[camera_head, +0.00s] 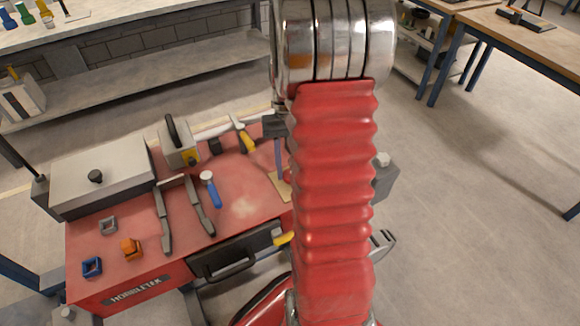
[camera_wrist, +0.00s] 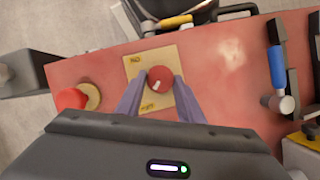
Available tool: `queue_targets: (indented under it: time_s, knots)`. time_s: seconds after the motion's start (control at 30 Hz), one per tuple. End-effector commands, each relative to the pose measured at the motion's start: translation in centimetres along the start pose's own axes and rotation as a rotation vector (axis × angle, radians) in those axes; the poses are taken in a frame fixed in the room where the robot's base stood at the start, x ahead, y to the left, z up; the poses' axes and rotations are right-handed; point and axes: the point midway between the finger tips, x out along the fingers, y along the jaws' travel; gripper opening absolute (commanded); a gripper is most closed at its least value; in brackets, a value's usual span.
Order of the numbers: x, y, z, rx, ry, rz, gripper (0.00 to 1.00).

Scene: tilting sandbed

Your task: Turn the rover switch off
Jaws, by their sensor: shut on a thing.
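The rover switch is a round red knob (camera_wrist: 160,72) with a short white mark, on a tan plate (camera_wrist: 135,92) in the wrist view. The mark sits on the knob's lower part, slanting toward the lower left. Small labels show at the plate's upper left and lower left, seemingly ON and OFF upside down. My gripper (camera_wrist: 159,80) has its two purple-grey fingers on either side of the knob, shut on it. In the head view a corner of the plate (camera_head: 280,187) shows; my red arm hides the knob.
The red bench top (camera_head: 235,210) carries a blue-handled hammer (camera_head: 210,188), dark tongs (camera_head: 163,215), a grey box (camera_head: 98,175) and small blocks. In the wrist view a red button (camera_wrist: 71,99) stands left of the plate, and a yellow-handled drawer area lies beyond.

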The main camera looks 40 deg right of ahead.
Motion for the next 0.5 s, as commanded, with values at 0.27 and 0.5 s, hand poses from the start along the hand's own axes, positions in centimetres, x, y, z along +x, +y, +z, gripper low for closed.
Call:
queue_targets:
  time_s: [0.27, 0.5]
  knots:
    - [-0.05, -0.01, -0.06, 0.001, 0.002, 0.000, 0.43]
    - [-0.02, 0.00, -0.02, 0.001, 0.001, 0.000, 0.53]
